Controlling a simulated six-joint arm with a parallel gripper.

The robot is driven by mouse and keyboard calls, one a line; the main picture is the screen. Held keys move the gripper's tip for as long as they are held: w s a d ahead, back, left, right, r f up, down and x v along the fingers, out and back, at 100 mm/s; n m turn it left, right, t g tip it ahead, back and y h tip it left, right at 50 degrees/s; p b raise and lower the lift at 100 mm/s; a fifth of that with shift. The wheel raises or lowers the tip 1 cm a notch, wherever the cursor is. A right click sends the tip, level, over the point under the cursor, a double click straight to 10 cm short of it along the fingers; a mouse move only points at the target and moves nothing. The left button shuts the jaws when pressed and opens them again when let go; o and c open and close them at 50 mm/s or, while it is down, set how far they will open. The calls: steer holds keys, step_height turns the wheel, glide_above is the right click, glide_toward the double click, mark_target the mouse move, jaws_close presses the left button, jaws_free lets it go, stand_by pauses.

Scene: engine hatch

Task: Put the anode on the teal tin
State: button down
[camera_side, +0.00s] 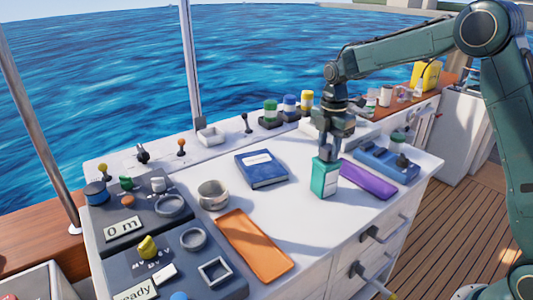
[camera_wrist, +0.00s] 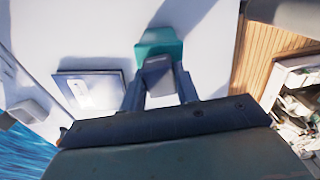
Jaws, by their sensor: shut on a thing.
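The teal tin (camera_side: 325,179) stands upright on the white counter near its front edge, with a pale label on its front. In the wrist view the teal tin (camera_wrist: 158,43) shows just beyond my fingers. My gripper (camera_side: 327,150) is directly above the tin, pointing down. In the wrist view my gripper (camera_wrist: 160,84) is shut on a small grey block, the anode (camera_wrist: 158,72), held between the two fingers. The anode overlaps the tin in that view. I cannot tell whether it touches the tin's top. In the side view the anode is hard to make out among the dark fingers.
A purple tray (camera_side: 368,180) lies close right of the tin, with a blue holder (camera_side: 385,163) behind it. A blue book (camera_side: 261,168) lies to the left. An orange tray (camera_side: 253,245) and a round metal tin (camera_side: 212,194) are further left.

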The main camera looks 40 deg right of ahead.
mark_target(329, 147)
steer(key=shift+f, duration=0.2)
steer(key=c, duration=1)
jaws_free()
steer(key=shift+c, duration=0.2)
step_height(329, 147, up, 12)
steer(key=shift+r, duration=0.15)
